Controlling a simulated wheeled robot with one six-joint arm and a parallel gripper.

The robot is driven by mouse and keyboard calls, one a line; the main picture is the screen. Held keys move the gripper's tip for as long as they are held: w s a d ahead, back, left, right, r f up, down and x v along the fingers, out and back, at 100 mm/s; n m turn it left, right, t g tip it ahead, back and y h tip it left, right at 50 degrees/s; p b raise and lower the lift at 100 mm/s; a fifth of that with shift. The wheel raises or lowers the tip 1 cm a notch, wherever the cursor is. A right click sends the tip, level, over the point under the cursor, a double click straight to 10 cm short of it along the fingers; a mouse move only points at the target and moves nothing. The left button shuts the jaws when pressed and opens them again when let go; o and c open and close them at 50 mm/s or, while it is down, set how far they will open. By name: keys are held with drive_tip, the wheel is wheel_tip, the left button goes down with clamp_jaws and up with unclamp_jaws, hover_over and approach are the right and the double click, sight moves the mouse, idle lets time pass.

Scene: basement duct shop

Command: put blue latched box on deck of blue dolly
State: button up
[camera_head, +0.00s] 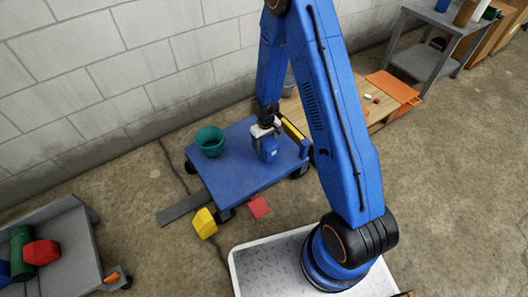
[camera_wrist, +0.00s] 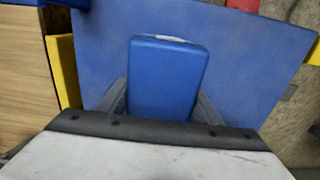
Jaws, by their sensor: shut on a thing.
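The blue latched box (camera_head: 269,151) is between the fingers of my gripper (camera_head: 264,138). In the wrist view the box (camera_wrist: 168,70) shows its blue top with a pale strip at the far edge, and a dark finger lies along each side. My gripper is shut on it. The box is over the right part of the deck of the blue dolly (camera_head: 225,176). The dolly's deck also fills much of the wrist view (camera_wrist: 245,65). I cannot tell whether the box touches the deck.
A teal bucket (camera_head: 209,141) stands on the deck's left part. A yellow piece (camera_head: 291,131) is at the deck's right edge. A yellow block (camera_head: 204,223), a red piece (camera_head: 259,207) and a grey strip (camera_head: 182,207) lie on the floor near the dolly. A wooden surface (camera_head: 350,104) is to the right.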

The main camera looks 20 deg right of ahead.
drive_tip(key=shift+f, duration=2.1)
drive_tip(key=shift+f, duration=0.15)
drive_tip(key=o, duration=1.3)
drive_tip(key=shift+o, duration=0.2)
